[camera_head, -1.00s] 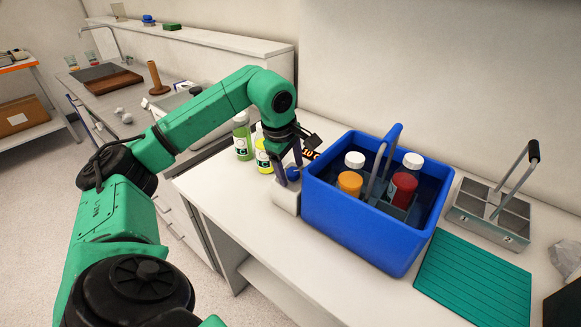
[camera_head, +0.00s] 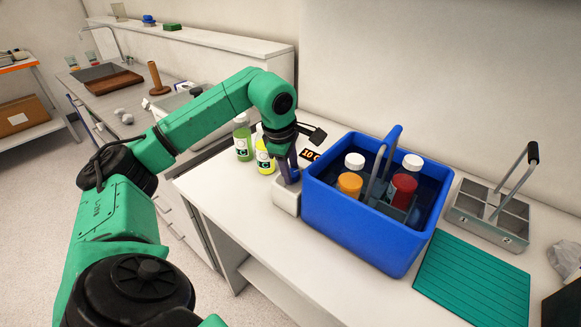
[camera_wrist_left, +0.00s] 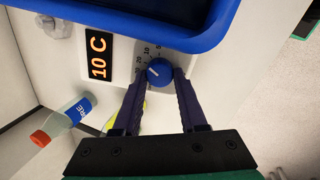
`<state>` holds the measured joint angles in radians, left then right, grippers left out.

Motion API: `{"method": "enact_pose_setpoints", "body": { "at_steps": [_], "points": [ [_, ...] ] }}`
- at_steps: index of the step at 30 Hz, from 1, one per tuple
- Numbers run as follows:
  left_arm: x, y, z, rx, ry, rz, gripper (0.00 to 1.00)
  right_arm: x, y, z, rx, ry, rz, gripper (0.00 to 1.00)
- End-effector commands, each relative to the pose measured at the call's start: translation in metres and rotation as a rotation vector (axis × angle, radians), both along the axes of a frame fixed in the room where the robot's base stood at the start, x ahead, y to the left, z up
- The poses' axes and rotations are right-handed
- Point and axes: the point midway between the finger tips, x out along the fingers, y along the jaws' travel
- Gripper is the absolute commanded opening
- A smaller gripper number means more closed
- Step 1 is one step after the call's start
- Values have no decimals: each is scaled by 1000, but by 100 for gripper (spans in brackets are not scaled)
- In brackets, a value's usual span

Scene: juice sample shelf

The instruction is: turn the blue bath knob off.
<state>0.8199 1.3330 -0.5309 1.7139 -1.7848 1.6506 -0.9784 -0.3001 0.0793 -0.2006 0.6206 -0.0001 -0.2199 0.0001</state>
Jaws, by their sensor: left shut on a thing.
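The blue bath knob (camera_wrist_left: 159,72) sits on a white control housing with a printed dial scale, beside the blue bath. My left gripper (camera_wrist_left: 160,84) reaches down to it, with its two purple fingers closed on either side of the knob. In the head view my left gripper (camera_head: 288,176) covers the knob, above the white housing (camera_head: 286,198). The blue bath (camera_head: 350,233) stands right of it, holding bottles with white, orange and red showing. A display reading 10 C (camera_wrist_left: 97,58) shows in the wrist view and partly in the head view (camera_head: 311,154). My right gripper is not in view.
Green and yellow labelled bottles (camera_head: 242,142) stand just left of my gripper. A teal ribbed mat (camera_head: 474,280) and a metal carrier with a handle (camera_head: 490,225) are right of the bath. The white counter's front strip (camera_head: 240,215) is clear.

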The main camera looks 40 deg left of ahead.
Motion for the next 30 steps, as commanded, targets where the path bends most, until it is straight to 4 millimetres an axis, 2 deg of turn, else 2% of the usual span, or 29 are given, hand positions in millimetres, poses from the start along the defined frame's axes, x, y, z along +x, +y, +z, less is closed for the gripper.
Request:
{"method": "enact_pose_setpoints", "body": {
  "at_steps": [30],
  "points": [
    [-1,-1,1,-249,-8,924,0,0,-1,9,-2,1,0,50]
  ]
}}
